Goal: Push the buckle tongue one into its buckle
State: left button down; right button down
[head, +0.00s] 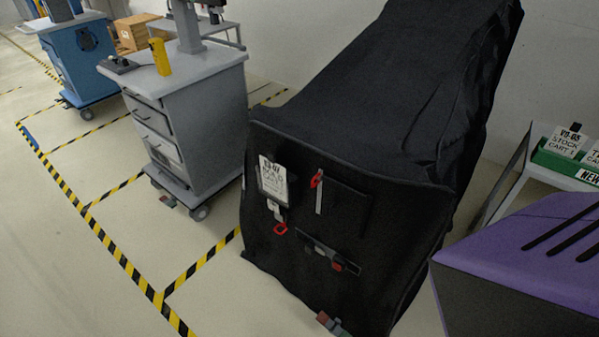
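A black cover (375,110) drapes a tall cart. On its front panel a dark strap (323,252) carries a grey piece (318,248) and a red piece (337,266). A red ring-shaped piece (280,228) hangs under a white label (273,182). Another red piece (317,179) tops a pale strip on the same panel. These parts are small, and I cannot tell which is buckle tongue one or its buckle. Neither of my grippers is in the head view.
A grey drawer cart (208,85) with a yellow object (160,57) stands left of the cover. A blue cart (77,60) is farther back. A pale table (562,178) with a green tray (560,163) is at right. Striped tape marks the open floor at left.

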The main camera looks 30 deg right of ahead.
aim_at(311, 246)
jog(key=i+l+z, duration=0.2)
jog(key=l+z, duration=0.2)
jog(key=i+l+z, duration=0.2)
jog(key=z, duration=0.15)
jog(key=i+l, duration=0.05)
